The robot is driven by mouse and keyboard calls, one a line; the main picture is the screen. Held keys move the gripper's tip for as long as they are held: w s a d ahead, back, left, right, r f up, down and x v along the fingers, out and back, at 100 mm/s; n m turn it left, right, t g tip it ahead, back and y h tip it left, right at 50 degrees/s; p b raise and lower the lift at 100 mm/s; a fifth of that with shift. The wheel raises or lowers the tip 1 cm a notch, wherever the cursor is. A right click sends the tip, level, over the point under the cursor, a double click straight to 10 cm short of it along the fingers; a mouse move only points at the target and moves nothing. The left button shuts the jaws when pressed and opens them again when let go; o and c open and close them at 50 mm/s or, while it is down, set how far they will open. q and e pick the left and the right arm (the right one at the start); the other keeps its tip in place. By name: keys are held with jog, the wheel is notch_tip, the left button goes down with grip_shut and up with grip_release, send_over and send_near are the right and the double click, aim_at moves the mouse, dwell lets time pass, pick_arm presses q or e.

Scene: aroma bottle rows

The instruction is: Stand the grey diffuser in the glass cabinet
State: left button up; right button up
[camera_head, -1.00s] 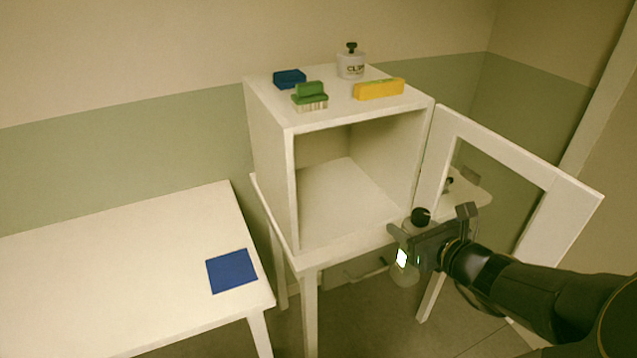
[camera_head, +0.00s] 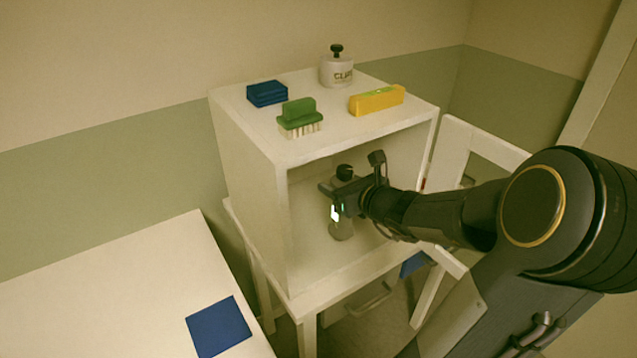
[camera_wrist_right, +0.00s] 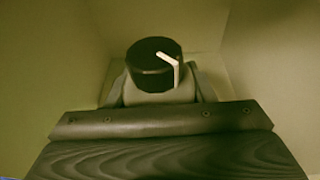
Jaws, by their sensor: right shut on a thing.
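The grey diffuser (camera_head: 342,228) has a rounded grey body and a black cap. It is inside the open cabinet (camera_head: 252,180), upright, near the middle of the opening. My right gripper (camera_head: 338,196) is shut on it from the right. In the right wrist view the black cap (camera_wrist_right: 154,64) and grey shoulder (camera_wrist_right: 160,96) show between the fingers. I cannot tell whether the diffuser's base touches the cabinet floor. The cabinet door (camera_head: 455,145) stands open at the right, partly hidden by my right arm. My left gripper is not in view.
On the cabinet top are a blue sponge stack (camera_head: 267,93), a green brush (camera_head: 299,116), a yellow box (camera_head: 377,100) and a grey container labelled CLIPS (camera_head: 336,70). A white table (camera_head: 110,295) with a blue mat (camera_head: 218,327) is at the left.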

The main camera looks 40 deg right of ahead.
jog(key=f+x, duration=0.1)
jog(key=x, duration=0.7)
jog(key=shift+s+b, duration=0.1)
jog(key=shift+b, duration=0.2)
jog(key=shift+f, duration=0.2)
jog(key=o, duration=1.4)
jog(key=shift+c, duration=0.2)
